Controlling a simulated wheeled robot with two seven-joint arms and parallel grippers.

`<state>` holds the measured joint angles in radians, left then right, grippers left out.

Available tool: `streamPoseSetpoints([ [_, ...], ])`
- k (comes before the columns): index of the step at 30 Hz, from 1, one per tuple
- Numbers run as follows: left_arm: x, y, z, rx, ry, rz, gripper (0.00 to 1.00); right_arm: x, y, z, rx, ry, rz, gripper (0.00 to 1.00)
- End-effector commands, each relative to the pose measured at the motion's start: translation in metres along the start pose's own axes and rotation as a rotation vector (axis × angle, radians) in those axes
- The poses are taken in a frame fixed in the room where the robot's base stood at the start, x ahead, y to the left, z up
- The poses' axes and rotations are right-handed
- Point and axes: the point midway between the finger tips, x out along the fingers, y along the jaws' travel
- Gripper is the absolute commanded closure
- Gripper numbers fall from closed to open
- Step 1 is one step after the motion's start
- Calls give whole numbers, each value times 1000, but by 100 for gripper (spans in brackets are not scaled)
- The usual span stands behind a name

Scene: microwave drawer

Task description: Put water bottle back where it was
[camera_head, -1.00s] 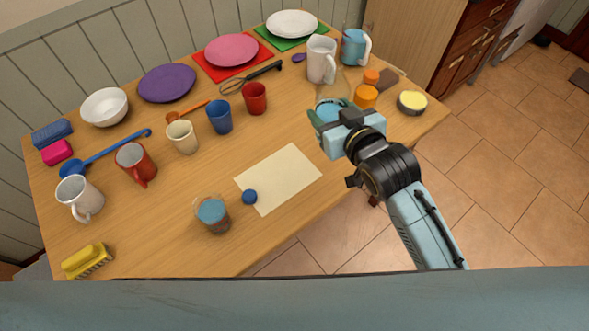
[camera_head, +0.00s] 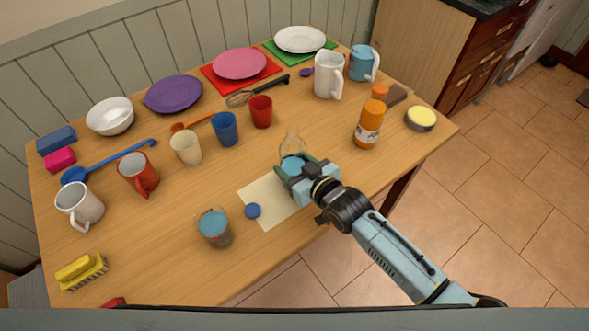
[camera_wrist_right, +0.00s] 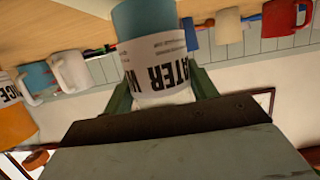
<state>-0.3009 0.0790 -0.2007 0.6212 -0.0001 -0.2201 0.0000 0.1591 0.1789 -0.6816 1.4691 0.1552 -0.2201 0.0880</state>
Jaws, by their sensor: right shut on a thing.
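The water bottle (camera_head: 292,142) is clear with blue water, and a white label reading "WATER" shows in the right wrist view (camera_wrist_right: 165,52). My right gripper (camera_head: 297,175) is shut on its lower part and covers that part in the head view. The bottle appears upright, at the far right corner of the cream paper mat (camera_head: 263,193). I cannot tell whether its base touches the table. A blue cap (camera_head: 253,211) lies at the mat's left edge. A glass with blue liquid (camera_head: 214,228) stands left of the mat. My left gripper is not in view.
An orange juice bottle (camera_head: 368,125) stands right of the water bottle. A red cup (camera_head: 261,111) and blue cup (camera_head: 225,128) stand behind to the left. A white pitcher (camera_head: 328,75) and a yellow-topped round container (camera_head: 420,118) are further right. Table between gripper and juice bottle is clear.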

Motion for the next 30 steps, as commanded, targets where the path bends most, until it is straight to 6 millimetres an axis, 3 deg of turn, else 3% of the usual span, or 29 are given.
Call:
streamPoseSetpoints([
  [3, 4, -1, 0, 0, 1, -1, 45, 4, 0, 10, 0, 4, 0, 79],
  [15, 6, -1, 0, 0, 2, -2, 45, 5, 0, 14, 0, 4, 0, 79],
  [16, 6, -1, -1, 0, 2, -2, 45, 5, 0, 14, 0, 2, 0, 38],
  [20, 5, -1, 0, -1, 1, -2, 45, 5, 0, 14, 0, 2, 0, 21],
  [30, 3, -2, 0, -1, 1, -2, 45, 4, 0, 11, 0, 2, 0, 20],
])
